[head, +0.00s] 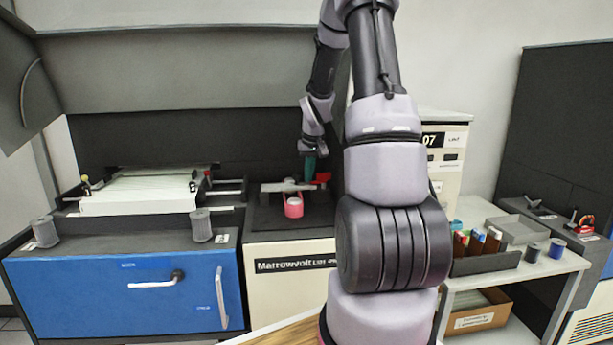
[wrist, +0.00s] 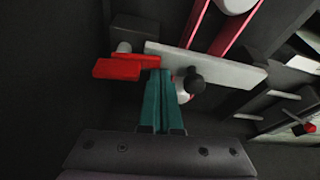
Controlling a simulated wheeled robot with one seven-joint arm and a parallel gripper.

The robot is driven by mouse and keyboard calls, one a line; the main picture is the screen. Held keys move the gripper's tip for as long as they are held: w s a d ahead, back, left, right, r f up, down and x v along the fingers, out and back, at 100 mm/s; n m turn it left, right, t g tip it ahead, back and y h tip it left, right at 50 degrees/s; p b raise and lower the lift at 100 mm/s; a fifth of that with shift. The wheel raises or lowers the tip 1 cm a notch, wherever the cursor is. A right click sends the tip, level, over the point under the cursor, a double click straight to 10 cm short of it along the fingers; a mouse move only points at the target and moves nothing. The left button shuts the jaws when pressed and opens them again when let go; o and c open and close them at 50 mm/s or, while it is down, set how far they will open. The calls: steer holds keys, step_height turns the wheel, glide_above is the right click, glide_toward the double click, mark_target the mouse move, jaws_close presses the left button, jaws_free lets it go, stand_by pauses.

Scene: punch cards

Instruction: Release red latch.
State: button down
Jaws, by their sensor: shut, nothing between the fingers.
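The red latch (wrist: 122,67) is a flat red lever beside a light grey bar (wrist: 232,68) in the wrist view. In the head view the red latch (head: 323,177) shows small, just right of my gripper. My gripper (wrist: 162,74) has teal fingers that are shut together and empty. Its tips are at the right end of the red lever, close to it or touching; I cannot tell which. In the head view my gripper (head: 310,172) points down over the dark top of the cream machine. My arm hides part of the area to the right.
A black knob (wrist: 194,83) stands on the grey bar right of my fingers. A pink-red spool or band (head: 293,206) lies below the bar. A stack of paper (head: 138,193) is at left.

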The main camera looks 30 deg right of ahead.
mark_target(313, 186)
steer(key=shift+s+a, duration=0.15)
steer(key=shift+s, duration=1.6)
steer(key=shift+s+d, duration=0.2)
steer(key=shift+w+d, duration=0.5)
steer(key=shift+w, duration=0.15)
step_height(313, 186, up, 10)
stand_by(0.4)
stand_by(0.4)
